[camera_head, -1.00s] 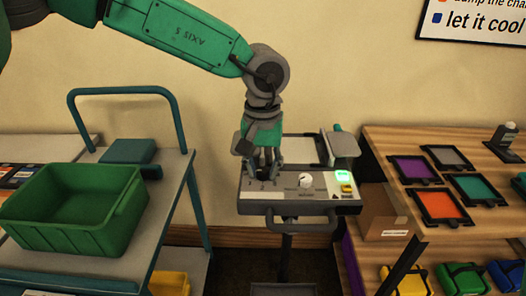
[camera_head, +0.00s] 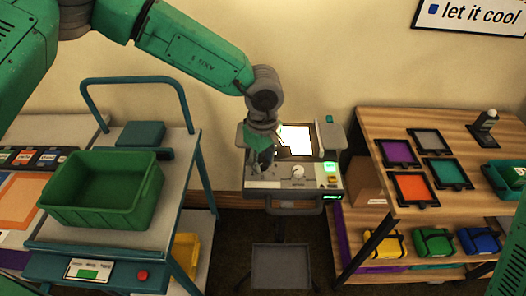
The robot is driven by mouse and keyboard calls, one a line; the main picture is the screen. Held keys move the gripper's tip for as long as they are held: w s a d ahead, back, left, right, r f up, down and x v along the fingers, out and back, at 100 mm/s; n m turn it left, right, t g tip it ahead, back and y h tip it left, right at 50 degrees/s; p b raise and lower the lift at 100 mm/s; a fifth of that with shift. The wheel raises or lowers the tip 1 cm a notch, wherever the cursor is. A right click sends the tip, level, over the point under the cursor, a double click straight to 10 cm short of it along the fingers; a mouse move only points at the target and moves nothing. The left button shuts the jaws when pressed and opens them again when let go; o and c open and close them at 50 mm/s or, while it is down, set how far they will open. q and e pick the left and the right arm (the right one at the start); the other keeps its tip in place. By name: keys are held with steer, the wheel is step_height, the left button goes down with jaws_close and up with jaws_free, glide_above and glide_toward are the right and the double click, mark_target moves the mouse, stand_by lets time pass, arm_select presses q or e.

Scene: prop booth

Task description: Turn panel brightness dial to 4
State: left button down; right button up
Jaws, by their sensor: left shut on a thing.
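A grey control console (camera_head: 330,192) stands in the middle. A white round dial (camera_head: 298,171) sits at the middle of its top face; its setting is too small to read. Behind it is a brightly lit white panel (camera_head: 297,139). My left gripper (camera_head: 262,167) points down over the left end of the console, to the left of the white dial and apart from it. It is shut on a small control there, which the fingers hide. I cannot tell which control it is. My right gripper is not in view.
A cart with a green bin (camera_head: 102,200) stands left. A wooden shelf (camera_head: 385,125) with coloured framed panels stands right.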

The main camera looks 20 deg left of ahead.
arm_select(q)
steer(key=shift+w+n+p, duration=0.1)
steer(key=shift+n+p, duration=0.6)
steer(key=shift+n, duration=0.3)
steer(key=c, duration=1.3)
jaws_free()
